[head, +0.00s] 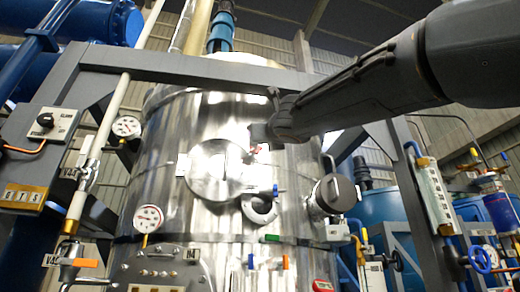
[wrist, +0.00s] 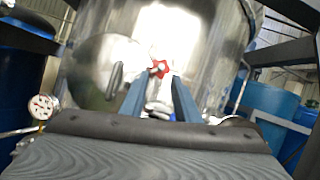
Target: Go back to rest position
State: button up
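My gripper (head: 264,114) is in front of the upper part of the large shiny steel vessel (head: 200,115), at the end of my arm reaching in from the right. In the wrist view, its two blue-grey fingers (wrist: 156,84) stand apart with nothing held between them. A red star-shaped valve knob (wrist: 160,68) shows just past the fingertips, in line with the gap. I cannot tell how far it is from the tips. In the head view, the knob is mostly hidden by my gripper; a bit of red shows below it.
A round hatch (head: 213,172) is left of my gripper, and a blue-handled valve (head: 262,196) is below it. A grey frame beam (head: 180,68) crosses the vessel. Blue tanks (wrist: 272,108) stand at the right.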

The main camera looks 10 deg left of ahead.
jog(key=shift+s+d+f, duration=0.2)
jog(key=shift+s, duration=0.3)
